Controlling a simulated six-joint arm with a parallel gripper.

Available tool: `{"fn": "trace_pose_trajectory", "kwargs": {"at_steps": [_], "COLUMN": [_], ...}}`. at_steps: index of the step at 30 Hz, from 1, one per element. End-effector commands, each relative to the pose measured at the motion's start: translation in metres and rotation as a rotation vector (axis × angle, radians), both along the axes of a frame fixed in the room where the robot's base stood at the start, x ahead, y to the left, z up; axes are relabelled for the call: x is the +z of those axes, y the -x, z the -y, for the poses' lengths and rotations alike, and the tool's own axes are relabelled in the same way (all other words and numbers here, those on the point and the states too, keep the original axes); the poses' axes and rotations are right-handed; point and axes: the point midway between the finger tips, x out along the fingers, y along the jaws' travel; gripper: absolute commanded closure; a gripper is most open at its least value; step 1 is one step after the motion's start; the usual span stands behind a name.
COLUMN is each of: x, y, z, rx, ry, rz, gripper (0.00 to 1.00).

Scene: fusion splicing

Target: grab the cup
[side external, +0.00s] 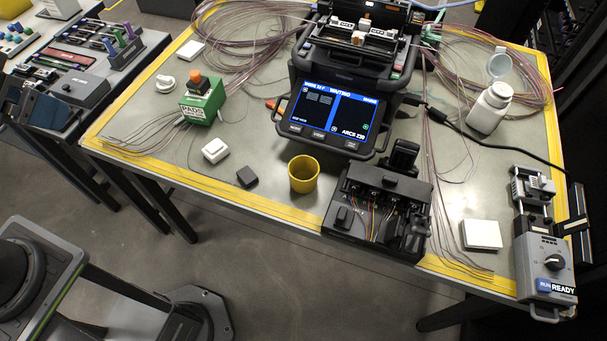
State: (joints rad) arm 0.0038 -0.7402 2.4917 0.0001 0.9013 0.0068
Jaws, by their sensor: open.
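A small yellow cup (303,185) stands upright near the front edge of the grey work table, left of a black tool box with wires. Its open mouth faces up and it looks empty. Nothing touches it from above. My gripper is not seen in this view.
The fusion splicer (333,118) with a lit screen stands behind the cup. The black tool box (378,208) is close on its right. A small dark block (247,177) and a white block (215,150) lie to its left. A white bottle (490,108) and fibre coils are farther back.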

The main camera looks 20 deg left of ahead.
Motion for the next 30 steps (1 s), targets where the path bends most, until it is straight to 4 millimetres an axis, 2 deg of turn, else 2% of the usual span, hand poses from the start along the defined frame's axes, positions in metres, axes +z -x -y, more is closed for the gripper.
{"fn": "trace_pose_trajectory", "kwargs": {"at_steps": [5, 8, 11, 15, 20, 23, 27, 30], "x": [0.012, 0.018, 0.019, 0.01, -0.016, -0.04, -0.084, -0.116], "y": [-0.028, -0.057, -0.088, -0.129, -0.17, -0.19, -0.209, -0.215], "z": [0.014, 0.031, 0.052, 0.089, 0.139, 0.173, 0.224, 0.256], "rx": [-0.13, -0.262, -0.403, -0.601, -0.831, -0.976, -1.176, -1.303], "ry": [-0.038, -0.076, -0.115, -0.169, -0.227, -0.262, -0.308, -0.335], "rz": [-0.049, -0.091, -0.132, -0.184, -0.244, -0.278, -0.322, -0.35], "gripper": [0.04, 0.04, 0.04, 0.04, 0.04, 0.04, 0.04, 0.04]}}
